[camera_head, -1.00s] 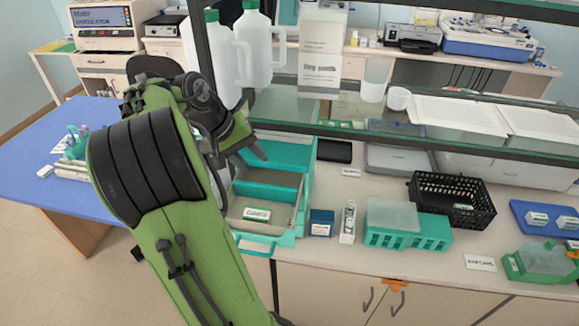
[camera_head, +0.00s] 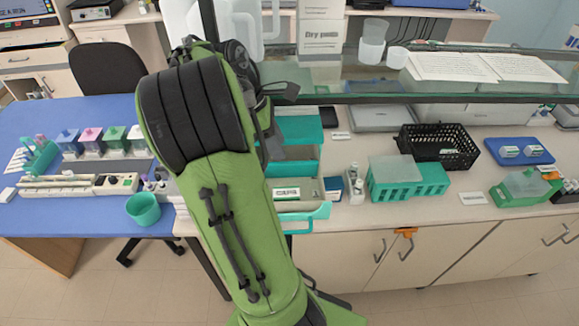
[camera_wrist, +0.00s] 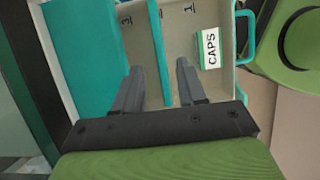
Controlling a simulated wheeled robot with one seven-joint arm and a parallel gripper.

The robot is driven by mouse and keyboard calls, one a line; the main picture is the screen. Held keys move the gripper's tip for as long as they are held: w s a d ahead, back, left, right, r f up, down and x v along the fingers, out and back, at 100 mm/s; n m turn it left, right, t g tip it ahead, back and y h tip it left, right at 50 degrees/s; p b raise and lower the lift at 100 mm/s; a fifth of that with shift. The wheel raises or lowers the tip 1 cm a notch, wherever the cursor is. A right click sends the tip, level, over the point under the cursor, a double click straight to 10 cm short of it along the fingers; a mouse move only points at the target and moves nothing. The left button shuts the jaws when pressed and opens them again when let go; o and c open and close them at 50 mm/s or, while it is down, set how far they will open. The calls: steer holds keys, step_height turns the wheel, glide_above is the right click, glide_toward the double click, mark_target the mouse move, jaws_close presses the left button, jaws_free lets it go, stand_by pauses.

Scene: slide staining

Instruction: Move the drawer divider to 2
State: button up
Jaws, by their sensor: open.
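The teal-and-beige drawer (camera_head: 327,207) stands pulled out at the left end of the counter, with my arm covering part of it. In the wrist view, the drawer divider (camera_wrist: 156,35) shows as a thin teal strip across the drawer, between the wall marks 3 (camera_wrist: 127,20) and 1 (camera_wrist: 190,8). No mark 2 shows. My gripper (camera_wrist: 158,78) is open above the drawer, one finger on each side of the divider strip; contact cannot be told. The head view hides its fingertips.
A CAPS box (camera_wrist: 208,48) lies in the front compartment, close to the right finger. The teal drawer handle (camera_wrist: 246,38) is at the front. A blue box (camera_head: 333,188) and a teal rack (camera_head: 425,182) stand right of the drawer. A glass shelf (camera_head: 400,92) hangs above the counter.

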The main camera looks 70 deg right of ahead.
mark_target(287, 162)
steer(key=b+x, duration=0.2)
steer(key=x, duration=0.6)
steer(key=shift+w, duration=0.15)
jaws_close()
